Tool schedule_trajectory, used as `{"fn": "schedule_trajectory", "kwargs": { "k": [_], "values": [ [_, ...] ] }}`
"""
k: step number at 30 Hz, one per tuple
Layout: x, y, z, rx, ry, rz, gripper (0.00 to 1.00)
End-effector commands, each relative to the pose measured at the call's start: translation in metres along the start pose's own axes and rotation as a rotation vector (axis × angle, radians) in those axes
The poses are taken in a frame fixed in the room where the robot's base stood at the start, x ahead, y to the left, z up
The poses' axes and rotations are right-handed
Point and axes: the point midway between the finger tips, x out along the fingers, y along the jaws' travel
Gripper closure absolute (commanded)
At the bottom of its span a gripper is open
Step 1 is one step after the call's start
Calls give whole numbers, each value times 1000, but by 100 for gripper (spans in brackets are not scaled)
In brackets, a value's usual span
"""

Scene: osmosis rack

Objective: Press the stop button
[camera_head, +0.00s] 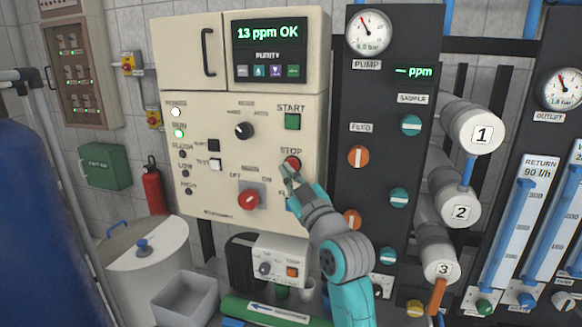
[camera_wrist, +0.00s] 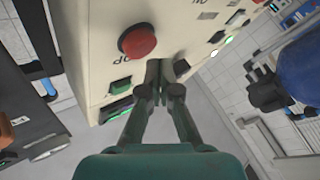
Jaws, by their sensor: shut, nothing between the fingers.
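The stop button (camera_head: 291,163) is a round red button under the STOP label on the beige control panel (camera_head: 215,110). In the wrist view the red button (camera_wrist: 138,41) stands out from the panel face, above and left of my fingertips. My gripper (camera_head: 288,172) is at the panel just below the button in the head view, partly overlapping it. In the wrist view my gripper (camera_wrist: 165,72) has its fingers together, with nothing between them. The fingertips look apart from the button there; whether any finger touches it in the head view I cannot tell.
A green START button (camera_head: 292,121) is above the stop button. A red rotary MAIN switch (camera_head: 249,199) and a black knob (camera_head: 244,130) are to the left. A dark panel with orange valves (camera_head: 358,156) and teal knobs stands to the right. A small grey box (camera_head: 282,262) is below.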

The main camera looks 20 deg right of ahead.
Motion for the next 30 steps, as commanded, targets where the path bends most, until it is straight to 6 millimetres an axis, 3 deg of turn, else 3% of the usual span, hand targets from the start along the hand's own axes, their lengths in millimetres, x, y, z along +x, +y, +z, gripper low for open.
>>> {"fn": "schedule_trajectory", "kwargs": {
  "k": [30],
  "values": [
    [6, 4, 4, -1, 0, 0, 100]
  ]
}}
